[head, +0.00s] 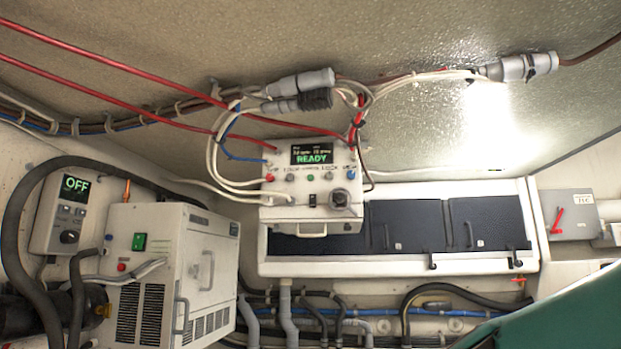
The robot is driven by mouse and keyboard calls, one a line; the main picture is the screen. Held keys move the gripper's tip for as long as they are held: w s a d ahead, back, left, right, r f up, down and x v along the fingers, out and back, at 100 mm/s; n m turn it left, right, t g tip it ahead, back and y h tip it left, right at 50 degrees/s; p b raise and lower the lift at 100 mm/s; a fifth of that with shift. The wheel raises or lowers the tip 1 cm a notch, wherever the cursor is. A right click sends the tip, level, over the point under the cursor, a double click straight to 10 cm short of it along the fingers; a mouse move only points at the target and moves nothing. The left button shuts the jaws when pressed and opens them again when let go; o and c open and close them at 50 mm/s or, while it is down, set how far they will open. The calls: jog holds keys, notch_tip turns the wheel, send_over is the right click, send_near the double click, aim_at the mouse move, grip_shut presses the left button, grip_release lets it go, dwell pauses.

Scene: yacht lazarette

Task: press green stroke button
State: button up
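A white control box (312,200) is mounted in the middle of the head view, with cables running into its top and left side. Its small screen (311,155) reads READY in green. Below the screen is a row of small controls under printed labels too small to read surely. My gripper is not in view.
A white cabinet (165,270) at lower left carries a green rocker switch (139,242) and a red button (121,267). A panel (68,210) beside it reads OFF. Dark lockers (410,224) line the right. Red and white cables hang around the control box.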

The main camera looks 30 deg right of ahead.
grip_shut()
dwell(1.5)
